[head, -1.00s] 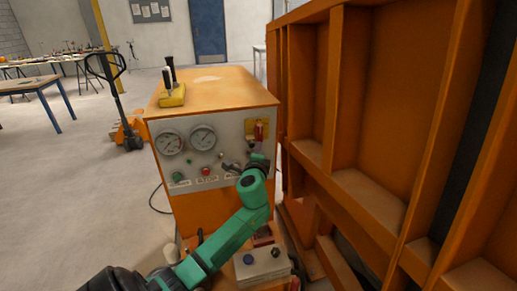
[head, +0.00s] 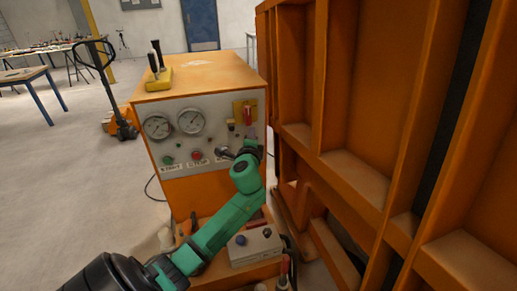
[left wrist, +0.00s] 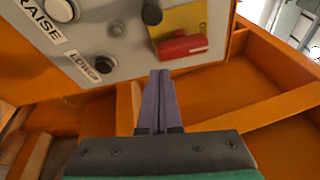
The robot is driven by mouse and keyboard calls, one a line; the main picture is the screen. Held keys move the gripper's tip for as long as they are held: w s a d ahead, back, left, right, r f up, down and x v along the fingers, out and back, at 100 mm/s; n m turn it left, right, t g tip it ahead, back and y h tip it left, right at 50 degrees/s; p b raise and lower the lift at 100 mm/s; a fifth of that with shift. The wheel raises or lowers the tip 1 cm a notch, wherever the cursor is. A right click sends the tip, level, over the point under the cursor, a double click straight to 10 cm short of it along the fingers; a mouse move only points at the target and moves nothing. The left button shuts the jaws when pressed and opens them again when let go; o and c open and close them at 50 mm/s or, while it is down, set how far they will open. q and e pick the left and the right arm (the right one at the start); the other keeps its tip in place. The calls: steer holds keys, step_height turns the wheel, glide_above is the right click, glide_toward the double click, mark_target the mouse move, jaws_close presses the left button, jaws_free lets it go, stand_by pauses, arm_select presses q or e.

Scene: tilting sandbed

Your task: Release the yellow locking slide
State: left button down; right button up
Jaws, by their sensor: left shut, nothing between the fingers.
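A yellow plate (head: 239,104) with a red handle (head: 247,116) is at the upper right of the control panel. A small yellowish piece (head: 231,124) shows at its lower left; I cannot tell which yellow part is the locking slide. The left wrist view shows the yellow plate (left wrist: 180,18) and red handle (left wrist: 184,47) at the top. My left gripper (head: 251,133) is just below the plate. Its purple fingers (left wrist: 160,73) are shut and empty, with the tips below the red handle and seemingly apart from it. My right gripper is not in view.
The orange cabinet's panel (head: 182,152) carries two gauges, buttons and labels. A ribbed orange structure (head: 345,110) stands close on the right. A yellow block with black levers (head: 159,78) sits on top. A grey box (head: 255,246) is below. Open floor lies left.

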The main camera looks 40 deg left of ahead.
arm_select(q)
steer(key=s+d+b, duration=0.2)
steer(key=s+d, duration=0.1)
steer(key=s, duration=0.5)
steer(key=s+d+f+n+g+h, duration=0.2)
steer(key=s+d+f+n, duration=0.1)
steer(key=f, duration=0.3)
steer(key=s+d+f+n+g+h, duration=0.2)
steer(key=s+d+f+n+g, duration=0.1)
steer(key=f, duration=0.4)
steer(key=s+d+f+n+g+h, duration=0.5)
steer(key=s+d+f+g+h, duration=0.15)
steer(key=s+d+f, duration=0.6)
steer(key=s+f, duration=0.3)
steer(key=f, duration=1.8)
steer(key=s+a+f, duration=0.2)
steer(key=s+f, duration=0.5)
steer(key=s, duration=0.1)
steer(key=s+a+f+m+g, duration=0.1)
steer(key=s+f, duration=0.6)
steer(key=s, duration=0.1)
steer(key=shift+s+a+f, duration=0.25)
steer(key=shift+s+a, duration=0.15)
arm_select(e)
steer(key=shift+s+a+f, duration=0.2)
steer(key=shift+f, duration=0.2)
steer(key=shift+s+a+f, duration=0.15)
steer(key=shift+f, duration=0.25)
